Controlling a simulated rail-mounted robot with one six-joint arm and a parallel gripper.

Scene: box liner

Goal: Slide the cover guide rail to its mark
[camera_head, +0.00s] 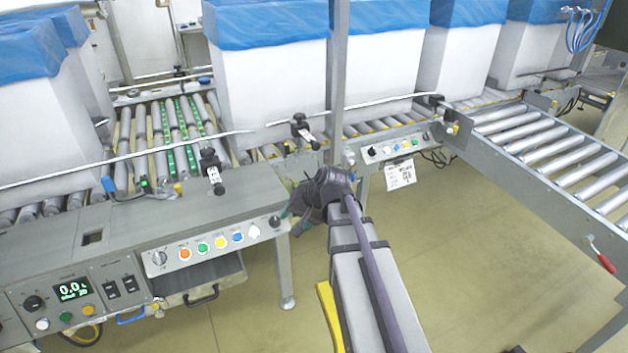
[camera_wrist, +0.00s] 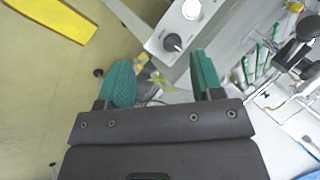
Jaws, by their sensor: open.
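The guide rail, a thin pale rod (camera_head: 125,158), runs along the front of the conveyor on black clamps. One clamp (camera_head: 211,170) stands left of my gripper and another (camera_head: 303,129) stands above and behind it. I cannot make out the mark. My gripper (camera_head: 294,216) hangs past the right end of the control bench, partly hidden by my own arm. In the wrist view its green fingers (camera_wrist: 161,76) are wide apart with nothing held between them. A black clamp (camera_wrist: 307,30) shows at the far right there, apart from the fingers.
The bench's button panel (camera_head: 205,246) ends close to the left of my gripper. Large white boxes with blue liners (camera_head: 270,70) stand on the conveyor behind. A second button panel (camera_head: 390,147) and a roller conveyor (camera_head: 560,160) lie to the right.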

